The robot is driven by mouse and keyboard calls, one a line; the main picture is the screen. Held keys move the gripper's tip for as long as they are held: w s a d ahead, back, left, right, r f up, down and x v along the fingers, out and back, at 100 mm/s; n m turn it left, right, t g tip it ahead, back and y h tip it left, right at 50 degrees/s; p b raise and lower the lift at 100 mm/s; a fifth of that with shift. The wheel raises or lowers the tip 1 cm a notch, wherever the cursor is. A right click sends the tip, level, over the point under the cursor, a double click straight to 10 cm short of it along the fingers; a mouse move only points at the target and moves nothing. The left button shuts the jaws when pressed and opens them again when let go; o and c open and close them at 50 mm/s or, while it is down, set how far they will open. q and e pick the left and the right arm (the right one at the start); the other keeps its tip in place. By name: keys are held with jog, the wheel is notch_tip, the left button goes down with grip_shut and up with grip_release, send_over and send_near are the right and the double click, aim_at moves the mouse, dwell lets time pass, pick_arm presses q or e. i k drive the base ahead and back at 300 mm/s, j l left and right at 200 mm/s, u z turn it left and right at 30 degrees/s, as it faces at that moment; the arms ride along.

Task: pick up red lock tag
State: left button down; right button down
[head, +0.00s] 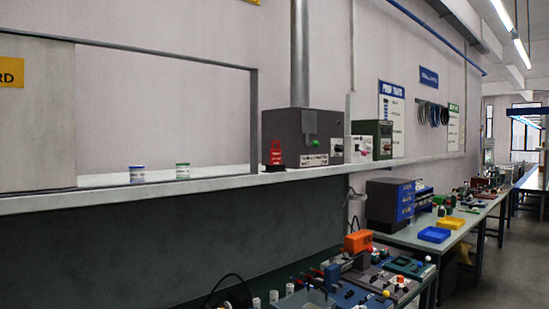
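A red lock tag (276,155) stands upright on the long grey shelf (225,181), close to the left side of a dark grey box-shaped unit (323,128) with a vertical pipe above it. The tag seems to have a dark base at its foot; the detail is too small to tell. Neither of my grippers shows in the head view. Nothing visible is touching the tag apart from what it stands on.
Two small white containers, one with a blue band (137,174) and one with a green band (182,171), stand left on the shelf. A green instrument (372,139) stands right. Lower benches hold equipment, a yellow tray (451,222) and a blue tray (434,234).

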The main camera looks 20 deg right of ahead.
aim_at(276, 154)
jog(key=i+l+z, duration=0.1)
jog(key=i+l, duration=0.5)
jog(key=l, duration=0.15)
jog(key=i+l, duration=0.6)
jog(key=l+z, duration=0.05)
jog(key=l, duration=0.1)
